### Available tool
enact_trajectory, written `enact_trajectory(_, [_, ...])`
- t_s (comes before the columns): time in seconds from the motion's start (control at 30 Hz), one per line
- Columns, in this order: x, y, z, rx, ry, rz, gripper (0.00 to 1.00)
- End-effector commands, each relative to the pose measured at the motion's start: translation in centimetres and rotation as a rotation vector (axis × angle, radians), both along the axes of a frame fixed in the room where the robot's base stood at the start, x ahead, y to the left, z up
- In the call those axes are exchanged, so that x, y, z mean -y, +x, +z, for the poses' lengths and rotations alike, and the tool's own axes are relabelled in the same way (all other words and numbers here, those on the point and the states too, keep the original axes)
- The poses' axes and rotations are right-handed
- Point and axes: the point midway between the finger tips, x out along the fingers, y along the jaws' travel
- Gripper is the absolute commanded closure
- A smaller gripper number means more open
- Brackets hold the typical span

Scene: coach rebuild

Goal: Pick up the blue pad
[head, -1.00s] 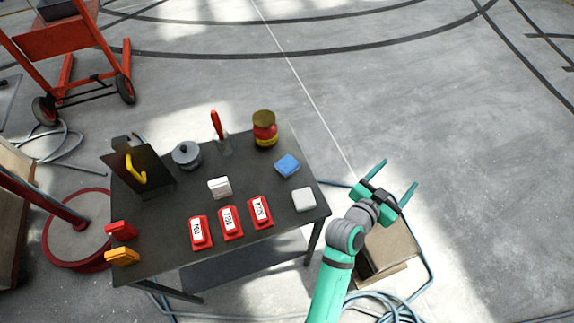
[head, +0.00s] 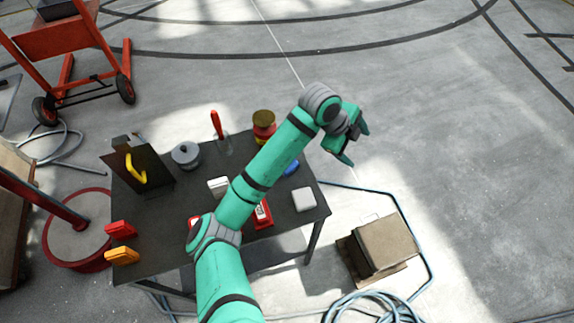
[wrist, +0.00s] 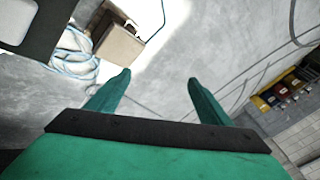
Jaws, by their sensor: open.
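The blue pad (head: 291,167) lies on the dark table (head: 153,233) toward its right side, mostly hidden behind my green arm; only a small blue part shows. My gripper (head: 354,146) is in the air to the right of the pad, past the table's right edge. In the wrist view my gripper (wrist: 160,84) has its two fingers spread wide with nothing between them. The pad does not show in the wrist view.
A white block (head: 304,199) sits near the table's right edge. A red and yellow jar (head: 264,127), a grey pot (head: 186,154) and a red-handled tool (head: 216,125) stand along the back. A cardboard box (head: 385,242) and blue hose (head: 360,308) lie on the floor.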

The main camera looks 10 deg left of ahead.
Motion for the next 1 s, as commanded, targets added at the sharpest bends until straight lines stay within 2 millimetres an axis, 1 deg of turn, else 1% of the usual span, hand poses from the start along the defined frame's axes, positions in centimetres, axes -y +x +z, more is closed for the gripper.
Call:
enact_trajectory(0.03, [-2.6,-0.1,0.2,-0.017,0.078,-0.027,0.27])
enact_trajectory(0.2, [-10.1,-1.6,0.7,-0.114,0.297,-0.119,0.27])
enact_trajectory(0.3, [-13.9,-2.7,1.2,-0.173,0.393,-0.156,0.27])
enact_trajectory(0.4, [-16.7,-3.6,1.8,-0.219,0.459,-0.18,0.27])
enact_trajectory(0.5, [-18.3,-4.2,2.2,-0.249,0.496,-0.196,0.27])
enact_trajectory(0.57, [-18.9,-4.4,2.2,-0.259,0.507,-0.199,0.27])
enact_trajectory(0.67, [-19.1,-4.5,1.2,-0.267,0.514,-0.203,0.27])
enact_trajectory(0.8, [-19.1,-4.5,-0.9,-0.267,0.512,-0.203,0.27])
enact_trajectory(0.9, [-19.1,-4.5,-2.2,-0.265,0.512,-0.201,0.27])
enact_trajectory(1.0, [-19.1,-4.5,-2.9,-0.264,0.512,-0.202,0.27])
